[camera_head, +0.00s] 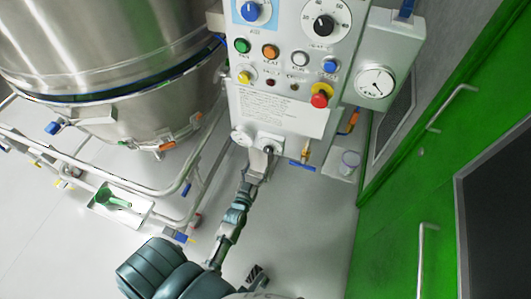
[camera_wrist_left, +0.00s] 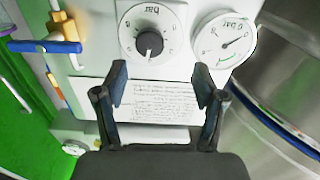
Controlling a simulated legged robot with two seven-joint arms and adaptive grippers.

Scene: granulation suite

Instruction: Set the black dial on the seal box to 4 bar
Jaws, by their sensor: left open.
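The black dial (camera_head: 268,149) sits on the white seal box (camera_head: 288,147) at the bottom of the panel. In the left wrist view the dial (camera_wrist_left: 149,42) shows upside down, a black knob on a round white scale marked "bar". Its scale figures are too small to read surely. A pressure gauge (camera_wrist_left: 224,40) is beside it. My left gripper (camera_head: 262,169) is just below the dial in the head view. In the left wrist view its two fingers (camera_wrist_left: 161,75) are apart and empty, with the dial beyond the tips. No contact shows.
A brass valve with a blue lever (camera_head: 302,165) is right of the dial. Above are several coloured buttons and a red emergency knob (camera_head: 321,95). A large steel vessel (camera_head: 110,60) with pipe rails stands left, green doors (camera_head: 400,190) right.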

